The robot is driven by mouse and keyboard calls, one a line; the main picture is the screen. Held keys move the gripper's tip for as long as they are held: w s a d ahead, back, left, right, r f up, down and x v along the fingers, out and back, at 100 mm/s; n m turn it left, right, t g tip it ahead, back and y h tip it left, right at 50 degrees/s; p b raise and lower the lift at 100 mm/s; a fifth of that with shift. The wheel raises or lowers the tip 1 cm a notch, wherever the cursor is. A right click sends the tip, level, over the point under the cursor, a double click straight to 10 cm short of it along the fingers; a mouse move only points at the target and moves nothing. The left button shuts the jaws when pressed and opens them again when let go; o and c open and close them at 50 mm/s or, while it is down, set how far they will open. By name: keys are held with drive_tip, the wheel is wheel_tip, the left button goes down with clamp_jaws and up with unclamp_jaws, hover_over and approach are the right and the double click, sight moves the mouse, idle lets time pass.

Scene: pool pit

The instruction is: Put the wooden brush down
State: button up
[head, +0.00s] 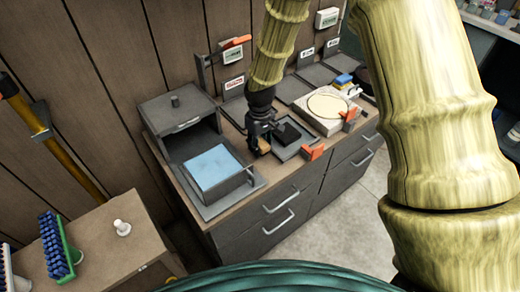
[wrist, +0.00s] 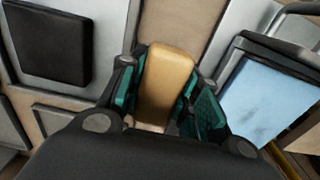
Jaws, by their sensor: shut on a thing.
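The wooden brush (wrist: 168,80) shows as a tan block between the fingers of my gripper (wrist: 165,98) in the wrist view. My gripper is shut on it, with one teal-padded finger on each side. In the head view my gripper (head: 259,143) is low over the wooden counter, between the blue-topped box and the grey trays. A small tan part of the brush (head: 264,149) shows there below the fingers. I cannot tell whether the brush touches the counter.
A grey box with a blue top (head: 211,167) stands left of my gripper. A grey tray with a black pad (head: 287,134) lies close on the right. A pale block with a ring (head: 325,108) and orange clips (head: 313,152) are farther right. Bare counter (head: 232,133) between them is narrow.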

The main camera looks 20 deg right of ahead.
sight(260, 141)
drive_tip(key=shift+f+p, duration=0.3)
drive_tip(key=shift+f, duration=1.2)
drive_tip(key=shift+f, duration=0.3)
drive_tip(key=o, duration=0.7)
drive_tip(key=shift+s, duration=0.1)
drive_tip(key=shift+o, duration=0.4)
drive_tip(key=shift+f, duration=0.1)
drive_tip(key=shift+r, duration=0.65)
wheel_tip(260, 141, up, 12)
drive_tip(key=shift+f+b, duration=0.25)
drive_tip(key=shift+b, duration=0.65)
